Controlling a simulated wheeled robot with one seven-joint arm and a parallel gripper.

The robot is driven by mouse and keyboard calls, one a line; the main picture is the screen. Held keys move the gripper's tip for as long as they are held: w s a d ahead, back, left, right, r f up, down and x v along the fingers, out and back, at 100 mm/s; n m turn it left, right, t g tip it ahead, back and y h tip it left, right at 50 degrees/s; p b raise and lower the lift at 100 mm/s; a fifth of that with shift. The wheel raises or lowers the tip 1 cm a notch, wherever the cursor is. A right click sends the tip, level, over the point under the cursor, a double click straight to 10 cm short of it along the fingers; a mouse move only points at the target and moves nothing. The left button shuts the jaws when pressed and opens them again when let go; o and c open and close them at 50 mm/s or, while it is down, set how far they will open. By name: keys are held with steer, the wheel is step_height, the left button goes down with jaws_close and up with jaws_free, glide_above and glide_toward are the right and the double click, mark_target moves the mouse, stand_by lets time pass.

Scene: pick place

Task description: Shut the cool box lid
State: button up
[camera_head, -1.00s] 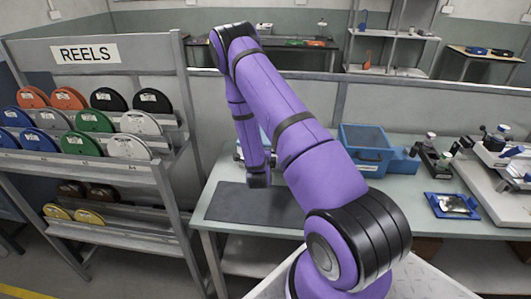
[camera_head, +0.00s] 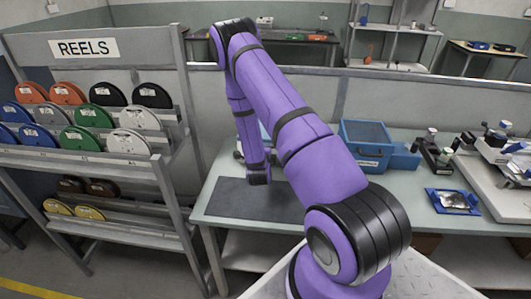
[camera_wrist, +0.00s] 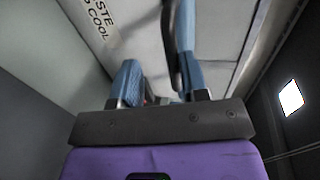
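In the wrist view a pale panel (camera_wrist: 135,28) with the partly visible dark letters "STE" and "COOL" fills the space beyond my gripper. It looks like part of the cool box, but I cannot tell whether it is the lid. My gripper (camera_wrist: 158,72) has two blue fingers standing apart. A dark curved piece (camera_wrist: 171,40) shows beside the right finger; I cannot tell whether they touch. In the head view my arm hides the gripper and most of what is there. I cannot tell how far open the lid is.
A dark mat (camera_head: 250,200) lies on the bench (camera_head: 210,192), left of a blue bin (camera_head: 364,150). A blue tray (camera_head: 453,201) and small equipment (camera_head: 432,152) are on the right. A reel rack (camera_head: 150,165) stands close on the left. The bench front right of the mat is clear.

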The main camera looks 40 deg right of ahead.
steer(key=v, duration=1)
steer(key=shift+s+a, duration=0.25)
steer(key=shift+w+r, duration=0.1)
steer(key=shift+r, duration=0.05)
